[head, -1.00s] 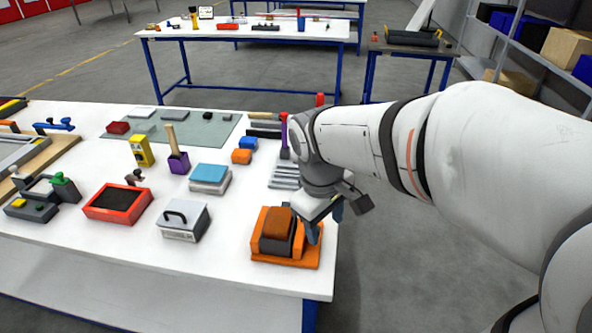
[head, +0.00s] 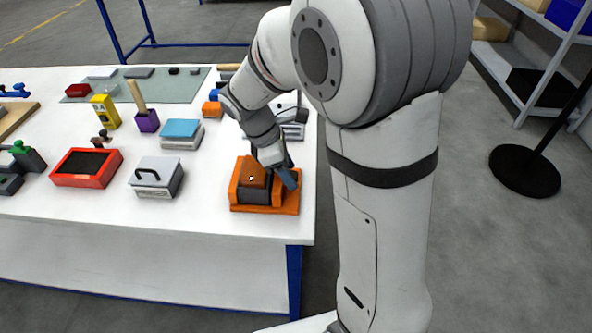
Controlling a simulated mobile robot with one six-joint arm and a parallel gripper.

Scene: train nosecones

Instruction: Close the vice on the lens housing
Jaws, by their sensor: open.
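The orange vice (head: 285,208) stands at the near right corner of the white table, with an orange upright block (head: 252,172) and dark grey parts between its orange ends. I cannot tell which of these parts is the lens housing, or whether the jaws press on it. My gripper (head: 288,178) is open at the right end of the vice, its blue-grey fingers pointing down. Whether the fingers touch the vice is hidden by the angle.
Left of the vice stand a grey box with a black handle (head: 157,177), a red tray (head: 60,177) and a blue-topped block (head: 181,132). The table's right edge is close beside the vice. A round black stand base (head: 538,170) is on the floor at right.

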